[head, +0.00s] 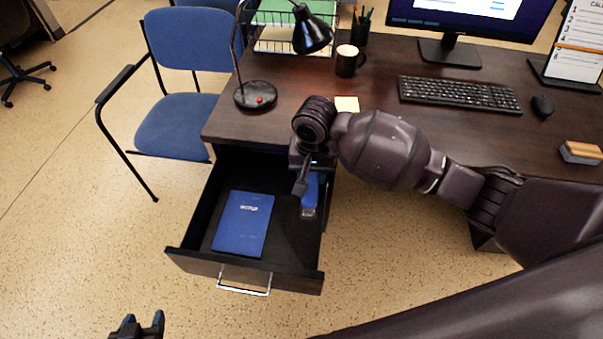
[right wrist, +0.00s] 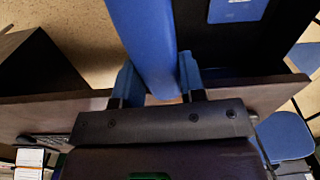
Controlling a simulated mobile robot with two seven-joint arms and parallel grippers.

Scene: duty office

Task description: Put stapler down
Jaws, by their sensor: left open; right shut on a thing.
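The blue stapler (head: 310,190) is held by my right gripper (head: 306,180) over the right side of the open drawer (head: 190,257). In the right wrist view the stapler (right wrist: 147,38) runs between the two fingers of my right gripper (right wrist: 157,78), which is shut on it. Its far end points towards the drawer front. I cannot tell whether it touches the drawer floor. A blue book (head: 243,225) lies flat in the left part of the drawer; its corner shows in the right wrist view (right wrist: 232,8). My left gripper (head: 139,325) is open and empty, low at the left.
The dark desk (head: 385,70) stands above the drawer. A blue chair (head: 178,125) stands left of the drawer.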

